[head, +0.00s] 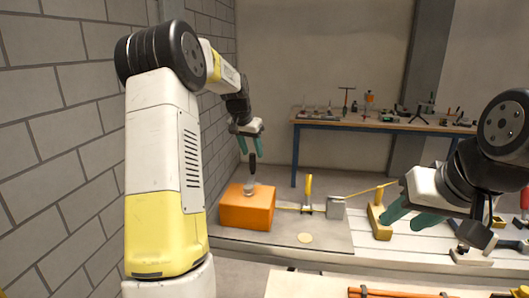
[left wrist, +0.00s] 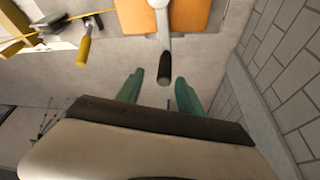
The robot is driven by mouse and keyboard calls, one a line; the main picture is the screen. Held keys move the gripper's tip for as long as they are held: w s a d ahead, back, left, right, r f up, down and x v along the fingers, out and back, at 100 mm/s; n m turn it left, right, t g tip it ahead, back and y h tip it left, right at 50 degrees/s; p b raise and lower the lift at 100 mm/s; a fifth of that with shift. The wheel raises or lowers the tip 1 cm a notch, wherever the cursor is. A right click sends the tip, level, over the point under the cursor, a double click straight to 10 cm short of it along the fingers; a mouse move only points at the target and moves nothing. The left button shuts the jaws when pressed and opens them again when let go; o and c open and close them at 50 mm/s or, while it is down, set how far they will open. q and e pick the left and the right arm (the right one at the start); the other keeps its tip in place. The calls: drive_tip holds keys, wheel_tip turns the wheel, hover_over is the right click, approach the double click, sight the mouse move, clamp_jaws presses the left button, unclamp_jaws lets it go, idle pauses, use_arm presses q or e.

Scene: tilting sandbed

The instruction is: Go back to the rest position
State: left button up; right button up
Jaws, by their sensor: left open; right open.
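My left gripper (head: 252,146) is open, with green fingers pointing down above the orange block (head: 238,212). A tool with a dark handle (head: 252,166) and a grey lower part stands on the block, its handle just below my left fingertips. In the left wrist view the dark handle (left wrist: 164,68) shows ahead of and between the open fingers (left wrist: 165,92), apart from them as far as I can see. My right gripper (head: 405,214) is open and empty at the right, its green fingers pointing left, near a yellow block (head: 380,222).
A workbench (head: 400,124) with small tools stands at the back. A brick wall (head: 60,130) is close on the left.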

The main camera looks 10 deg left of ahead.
use_arm(q)
drive_tip(key=s+d+r+t, duration=0.1)
drive_tip(key=s+d+r, duration=0.3)
drive_tip(key=s, duration=0.5)
drive_tip(key=s+d+r, duration=0.3)
drive_tip(key=s+r, duration=0.2)
drive_tip(key=s, duration=0.3)
drive_tip(key=s+d+f+n, duration=0.1)
drive_tip(key=s+d, duration=0.1)
drive_tip(key=s, duration=0.8)
drive_tip(key=s+d+f+n+t+h, duration=0.1)
drive_tip(key=s+f, duration=0.1)
drive_tip(key=s, duration=0.8)
drive_tip(key=shift+s+d+f, duration=0.2)
drive_tip(key=shift+d+f, duration=0.05)
drive_tip(key=shift+d, duration=0.15)
